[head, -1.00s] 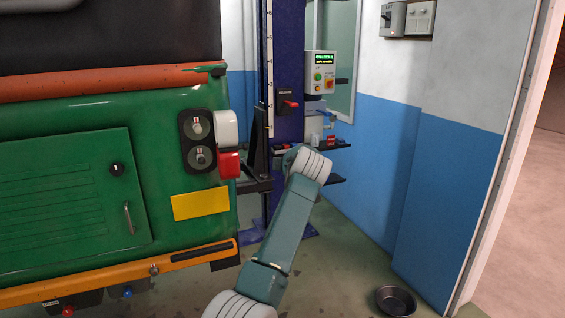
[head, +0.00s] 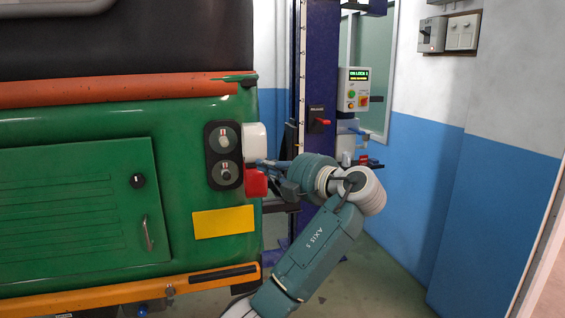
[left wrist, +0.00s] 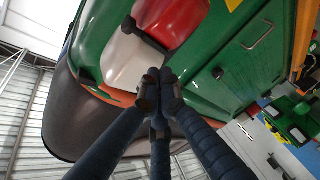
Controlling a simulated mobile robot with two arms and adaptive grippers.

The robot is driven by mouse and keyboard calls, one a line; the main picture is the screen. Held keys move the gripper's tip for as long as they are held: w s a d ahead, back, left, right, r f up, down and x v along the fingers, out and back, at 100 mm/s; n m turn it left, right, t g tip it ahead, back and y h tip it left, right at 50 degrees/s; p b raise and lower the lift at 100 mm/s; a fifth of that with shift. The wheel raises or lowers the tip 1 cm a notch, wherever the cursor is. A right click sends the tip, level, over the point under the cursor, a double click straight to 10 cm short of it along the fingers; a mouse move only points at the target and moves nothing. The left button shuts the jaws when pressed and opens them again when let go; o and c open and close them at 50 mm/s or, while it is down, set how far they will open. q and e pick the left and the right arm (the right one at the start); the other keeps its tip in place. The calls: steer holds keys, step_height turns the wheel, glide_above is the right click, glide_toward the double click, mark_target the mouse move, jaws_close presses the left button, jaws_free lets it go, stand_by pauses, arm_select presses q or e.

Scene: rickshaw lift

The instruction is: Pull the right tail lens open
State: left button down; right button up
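The right tail lens (head: 255,137) is white above and red below. In the head view it stands out to the right of a black backing plate (head: 210,158) whose two round bulbs are bare. My left gripper (head: 264,163) is at the lens's right side, near where white meets red. Contact is unclear, and I see nothing held. My right gripper is not in view.
The lens is on a green vehicle (head: 60,210) with a hatch, a yellow plate (head: 223,222) and an orange bumper (head: 205,280). A blue lift column (head: 320,70) with a control box (head: 353,90) stands behind my arm. Floor to the right is open up to the blue-white wall.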

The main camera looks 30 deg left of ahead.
arm_select(q)
steer(key=w, duration=0.1)
steer(key=w+f+p, duration=0.1)
steer(key=w, duration=0.2)
steer(key=shift+a+f+p, duration=0.2)
steer(key=shift+a+p, duration=0.15)
steer(key=shift+p, duration=0.05)
